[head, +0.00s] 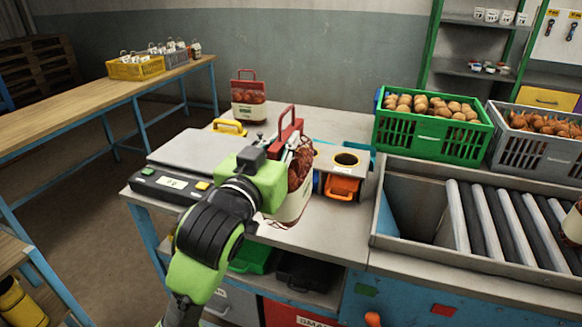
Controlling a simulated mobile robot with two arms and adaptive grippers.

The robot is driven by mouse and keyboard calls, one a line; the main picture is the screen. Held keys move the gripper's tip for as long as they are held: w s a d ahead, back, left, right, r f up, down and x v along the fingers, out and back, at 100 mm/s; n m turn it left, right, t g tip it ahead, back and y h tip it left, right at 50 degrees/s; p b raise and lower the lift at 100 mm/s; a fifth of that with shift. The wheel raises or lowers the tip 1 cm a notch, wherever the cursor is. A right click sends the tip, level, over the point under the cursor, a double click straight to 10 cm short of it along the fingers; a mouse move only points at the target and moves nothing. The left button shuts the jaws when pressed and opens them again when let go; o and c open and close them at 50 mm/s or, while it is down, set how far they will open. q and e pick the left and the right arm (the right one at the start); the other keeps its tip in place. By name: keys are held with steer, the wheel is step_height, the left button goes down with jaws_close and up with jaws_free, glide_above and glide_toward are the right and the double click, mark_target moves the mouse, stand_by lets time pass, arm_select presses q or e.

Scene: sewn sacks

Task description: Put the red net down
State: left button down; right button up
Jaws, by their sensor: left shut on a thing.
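The red net (300,168) has a red handle, a reddish-brown mesh and a pale lower panel. It hangs upright over the front part of the grey worktable (315,240). My left gripper (283,150) is shut on it near its top, and my arm hides much of its left side. I cannot tell whether its bottom touches the table. My right gripper is not in view.
A similar red-handled sack (249,98) stands at the table's back. A scale (195,152) lies left of the held net, an orange-handled device (342,188) right. A green crate (432,130) of potatoes and a roller conveyor (500,222) are further right.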

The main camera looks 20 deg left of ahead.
arm_select(q)
steer(key=w, duration=0.1)
steer(key=w+f, duration=0.1)
steer(key=w, duration=0.1)
steer(key=w+a+f, duration=0.1)
steer(key=w, duration=0.1)
steer(key=shift+w, duration=0.15)
steer(key=w+f+p, duration=0.1)
steer(key=w+f, duration=0.3)
steer(key=f, duration=0.4)
steer(key=shift+w+a+f, duration=0.25)
steer(key=shift+a+f, duration=0.1)
steer(key=shift+f, duration=0.1)
steer(key=c, duration=2.3)
jaws_free()
steer(key=shift+f, duration=0.3)
steer(key=shift+o, duration=1.4)
steer(key=shift+s+r, duration=0.1)
